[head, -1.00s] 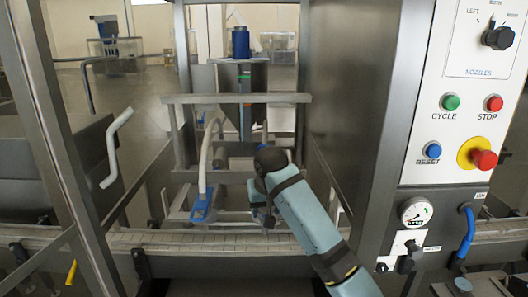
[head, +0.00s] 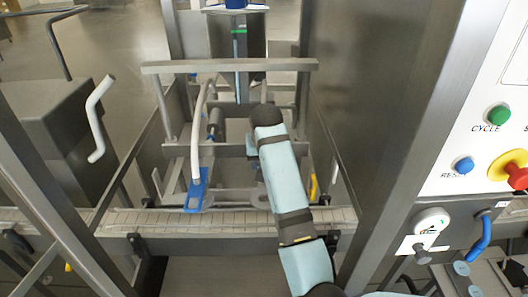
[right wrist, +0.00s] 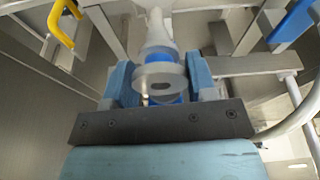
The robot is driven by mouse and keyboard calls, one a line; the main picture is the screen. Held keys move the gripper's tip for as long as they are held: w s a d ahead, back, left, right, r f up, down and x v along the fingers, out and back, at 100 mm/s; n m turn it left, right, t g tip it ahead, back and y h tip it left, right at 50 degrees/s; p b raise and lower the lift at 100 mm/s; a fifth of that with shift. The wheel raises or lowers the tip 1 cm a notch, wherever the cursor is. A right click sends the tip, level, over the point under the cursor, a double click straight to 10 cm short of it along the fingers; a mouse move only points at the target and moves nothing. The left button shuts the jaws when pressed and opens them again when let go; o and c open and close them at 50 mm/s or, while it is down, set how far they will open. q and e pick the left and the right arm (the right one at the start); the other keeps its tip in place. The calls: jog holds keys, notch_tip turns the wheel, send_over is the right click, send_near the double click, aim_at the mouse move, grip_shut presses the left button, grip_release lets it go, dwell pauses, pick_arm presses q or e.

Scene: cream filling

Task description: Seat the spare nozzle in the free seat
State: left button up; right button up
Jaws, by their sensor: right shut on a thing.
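My right gripper (right wrist: 160,82) is shut on the nozzle (right wrist: 158,75) in the right wrist view. The nozzle has a pale tapered tip, a blue band and a grey round flange with a slot; its tip points away from the wrist. In the head view my right arm reaches into the machine frame, and its forearm hides the gripper and the nozzle. A blue fitting (head: 197,190) with a pale hose (head: 199,130) stands left of my arm. I cannot make out the free seat. My left gripper is not in view.
A metal crossbar (head: 230,67) spans the bay behind my arm, and a slatted conveyor (head: 150,219) runs in front. A steel panel (head: 370,120) closes the right side. A yellow handle (right wrist: 62,25) and a hose (right wrist: 300,112) show in the right wrist view.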

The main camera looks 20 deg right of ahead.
jog(key=shift+s+f, duration=0.35)
jog(key=shift+f, duration=0.05)
jog(key=shift+s+x, duration=0.2)
jog(key=shift+x, duration=0.7)
jog(key=shift+s+x, duration=0.15)
jog(key=shift+x, duration=0.7)
jog(key=shift+a+f, duration=0.1)
jog(key=shift+a, duration=0.05)
jog(key=shift+s+a+f, duration=0.1)
jog(key=shift+s+f, duration=0.05)
jog(key=shift+f, duration=2.9)
dwell(0.3)
jog(key=shift+f, duration=0.35)
jog(key=shift+a+f, duration=0.1)
jog(key=shift+f, duration=0.05)
jog(key=o, duration=1.4)
jog(key=shift+o, duration=0.2)
